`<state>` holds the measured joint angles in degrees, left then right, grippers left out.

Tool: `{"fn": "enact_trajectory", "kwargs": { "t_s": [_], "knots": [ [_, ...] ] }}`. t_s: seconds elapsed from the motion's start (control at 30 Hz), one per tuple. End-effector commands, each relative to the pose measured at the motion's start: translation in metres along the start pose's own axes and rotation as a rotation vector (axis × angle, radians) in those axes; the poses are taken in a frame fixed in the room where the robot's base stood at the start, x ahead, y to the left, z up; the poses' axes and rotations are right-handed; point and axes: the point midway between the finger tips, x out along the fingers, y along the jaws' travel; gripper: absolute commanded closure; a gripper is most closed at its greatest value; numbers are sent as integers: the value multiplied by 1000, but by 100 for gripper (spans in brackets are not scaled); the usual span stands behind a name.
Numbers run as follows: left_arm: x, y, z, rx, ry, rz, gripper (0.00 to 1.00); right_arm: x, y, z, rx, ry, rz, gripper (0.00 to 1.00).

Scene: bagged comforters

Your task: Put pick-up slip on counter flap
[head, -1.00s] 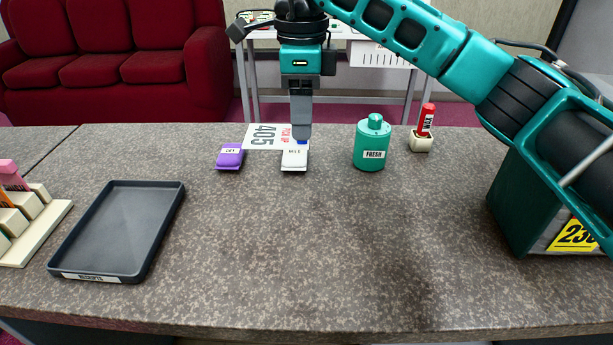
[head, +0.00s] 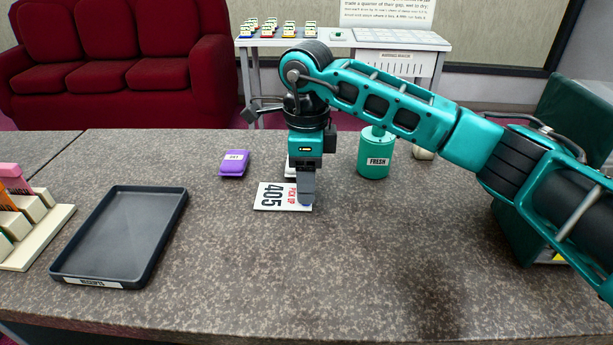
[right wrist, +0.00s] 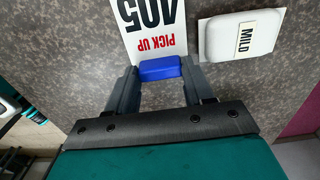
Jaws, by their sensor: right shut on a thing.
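The pick-up slip (head: 271,196) is a white card marked 405 and PICK UP, with a blue tab (right wrist: 160,68) at one end. My right gripper (head: 306,200) is shut on the blue tab, one finger on each side, as the right wrist view shows. The slip's printed face (right wrist: 153,25) extends away from the fingers. It is over the middle of the counter; I cannot tell whether it touches the surface. A seam at the left divides the speckled counter (head: 340,280) from another section (head: 30,150), perhaps the flap. My left gripper is out of view.
A dark tray (head: 120,235) lies at the left, beside a cream rack (head: 45,235). A purple packet (head: 234,163) and a white MILD packet (right wrist: 242,36) sit near the slip. A teal FRESH canister (head: 373,158) stands to the right. The front middle is clear.

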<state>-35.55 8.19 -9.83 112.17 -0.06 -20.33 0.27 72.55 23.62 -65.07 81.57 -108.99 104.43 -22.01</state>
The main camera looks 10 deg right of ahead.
Motion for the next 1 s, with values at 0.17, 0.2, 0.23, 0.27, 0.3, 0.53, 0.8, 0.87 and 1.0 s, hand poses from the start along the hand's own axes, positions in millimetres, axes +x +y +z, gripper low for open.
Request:
{"fn": "enact_trajectory", "kwargs": {
  "t_s": [0.17, 0.2, 0.23, 0.27, 0.3, 0.53, 0.8, 0.87, 1.0],
  "knots": [
    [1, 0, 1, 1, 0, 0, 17, 3, 0, 0, 1, 0, 0, 44],
    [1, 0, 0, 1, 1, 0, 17, 3, 0, 0, 1, 0, 0, 41],
    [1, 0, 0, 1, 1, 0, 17, 3, 0, 0, 1, 0, 0, 38],
    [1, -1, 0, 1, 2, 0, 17, 3, 0, 0, 1, 0, 0, 35],
    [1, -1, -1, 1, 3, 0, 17, 2, 0, 0, 1, 0, 0, 31],
    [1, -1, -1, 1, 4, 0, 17, 2, 0, 0, 1, 0, 0, 23],
    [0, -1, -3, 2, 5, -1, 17, -14, -1, 0, 1, 0, -3, 23],
    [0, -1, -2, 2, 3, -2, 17, -25, -1, 0, 1, -2, -4, 23],
    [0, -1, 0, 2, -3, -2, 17, -56, -1, 0, 1, -1, -5, 23]
  ]
}}
